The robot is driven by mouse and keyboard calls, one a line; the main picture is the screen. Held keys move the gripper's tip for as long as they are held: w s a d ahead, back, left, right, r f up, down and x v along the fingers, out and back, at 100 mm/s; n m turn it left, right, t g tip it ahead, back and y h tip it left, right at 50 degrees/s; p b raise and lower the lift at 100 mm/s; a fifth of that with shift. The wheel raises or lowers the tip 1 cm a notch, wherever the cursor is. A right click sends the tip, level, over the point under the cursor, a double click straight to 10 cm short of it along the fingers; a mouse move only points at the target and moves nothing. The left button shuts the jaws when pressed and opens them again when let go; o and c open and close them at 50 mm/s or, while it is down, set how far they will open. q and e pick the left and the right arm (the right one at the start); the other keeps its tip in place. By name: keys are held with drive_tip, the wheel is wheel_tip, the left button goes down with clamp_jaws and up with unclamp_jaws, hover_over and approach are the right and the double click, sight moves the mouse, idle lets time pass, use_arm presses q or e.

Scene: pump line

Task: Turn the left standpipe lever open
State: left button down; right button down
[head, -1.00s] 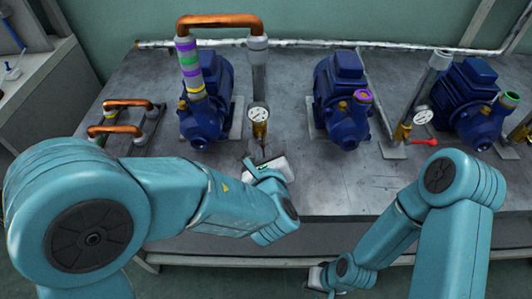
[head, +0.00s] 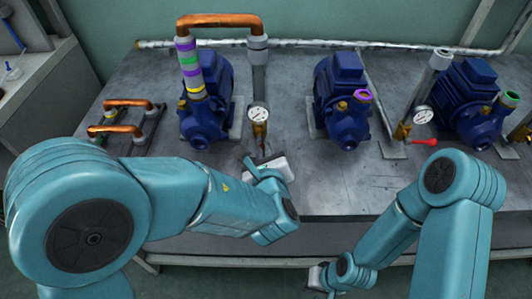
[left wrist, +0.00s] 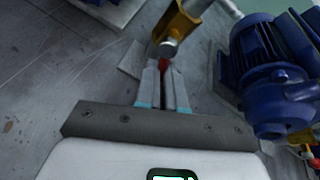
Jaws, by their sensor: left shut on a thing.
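The left standpipe (head: 259,75) stands behind my left gripper, with a round gauge (head: 258,115) and a brass valve (head: 260,130) low on it. Its red lever (head: 263,149) points from the valve towards me. My left gripper (head: 264,158) is shut on the lever. In the left wrist view the two fingers (left wrist: 163,88) close around the red lever (left wrist: 164,66), just below the brass valve (left wrist: 178,22). Most of the lever is hidden between the fingers. My right gripper (head: 316,279) is low, in front of the bench; its fingers are not clear.
A blue pump (head: 205,120) with a copper-topped pipe is left of the standpipe, and another blue pump (head: 338,100) is to the right. A second standpipe (head: 428,85) with a red lever (head: 424,142) stands farther right. The bench front (head: 370,190) is clear.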

use_arm(q)
drive_tip(key=shift+s+f, duration=0.2)
drive_tip(key=shift+f, duration=0.3)
drive_tip(key=shift+a+f+m+y, duration=0.2)
drive_tip(key=shift+m+y, duration=0.1)
drive_tip(key=shift+m, duration=0.5)
drive_tip(key=shift+a+m+y, duration=0.45)
drive_tip(key=shift+m+y, duration=0.25)
drive_tip(key=shift+m, duration=0.2)
drive_tip(key=c, duration=1.1)
unclamp_jaws()
drive_tip(key=shift+w+r, duration=0.1)
drive_tip(key=shift+r, duration=0.05)
drive_tip(key=shift+d+r, duration=0.1)
drive_tip(key=shift+r, duration=0.1)
